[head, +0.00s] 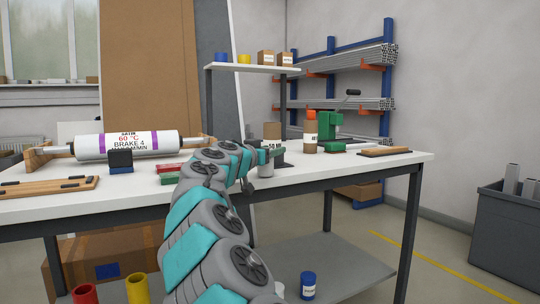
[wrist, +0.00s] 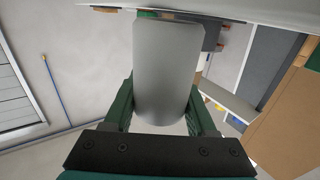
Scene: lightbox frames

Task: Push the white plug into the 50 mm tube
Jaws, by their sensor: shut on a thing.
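My gripper (wrist: 160,110) is shut on a pale grey-white cylinder, which I take to be the white plug (wrist: 167,70); its dark green fingers lie on either side of it. A small label reading "50 M…" (head: 270,147) shows just behind my gripper, partly covered by my arm. I cannot make out the 50 mm tube itself or its mouth. I cannot tell whether the plug touches anything.
On the white table (head: 400,160) stand a green lever press (head: 328,132), an orange-topped bottle (head: 310,130) and a wooden board (head: 384,151). A labelled roller (head: 140,144) lies in a wooden cradle at left, behind a dark blue block (head: 120,161). A shelf (head: 250,68) rises behind.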

